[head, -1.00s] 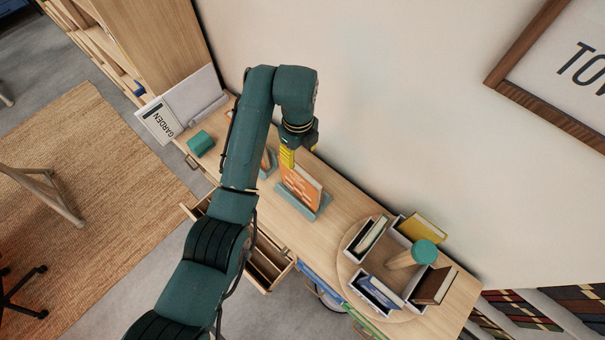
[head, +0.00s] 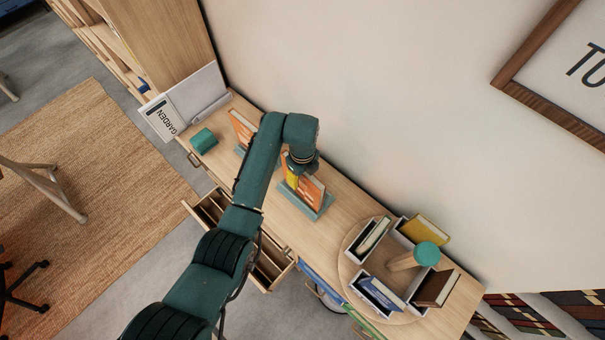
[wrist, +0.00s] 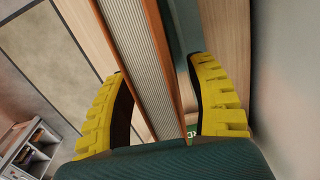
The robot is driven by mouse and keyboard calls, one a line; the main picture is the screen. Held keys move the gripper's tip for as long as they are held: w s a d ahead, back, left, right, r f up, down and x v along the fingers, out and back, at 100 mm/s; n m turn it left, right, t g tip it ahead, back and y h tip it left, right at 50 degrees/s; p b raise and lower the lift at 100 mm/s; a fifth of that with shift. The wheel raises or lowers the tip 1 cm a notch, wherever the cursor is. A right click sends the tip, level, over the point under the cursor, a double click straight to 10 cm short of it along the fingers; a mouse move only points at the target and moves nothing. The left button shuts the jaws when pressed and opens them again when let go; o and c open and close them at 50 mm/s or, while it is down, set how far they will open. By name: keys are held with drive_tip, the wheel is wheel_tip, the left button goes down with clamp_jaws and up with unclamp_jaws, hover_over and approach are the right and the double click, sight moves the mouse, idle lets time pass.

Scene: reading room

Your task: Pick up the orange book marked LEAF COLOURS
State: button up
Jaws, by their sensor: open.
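Two orange books stand in grey-green holders on the long wooden cabinet top. One orange book (head: 312,190) is in the nearer holder (head: 312,213), the other orange book (head: 240,127) farther left. The lettering on both is too small to read. My gripper (head: 291,181) is at the left upper part of the nearer book and hides some of it. In the wrist view, my open yellow fingers (wrist: 160,85) lie on either side of a book with orange covers and pale page edges (wrist: 140,60). I cannot tell whether they touch it.
A round turntable (head: 352,255) with book boxes and a teal-topped post (head: 426,253) stands to the right. A teal block (head: 203,141) and the GARDEN sign (head: 163,119) are left. Open drawers (head: 268,262) jut out in front. The wall runs close behind.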

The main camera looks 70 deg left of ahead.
clamp_jaws()
drive_tip(key=shift+r, duration=0.15)
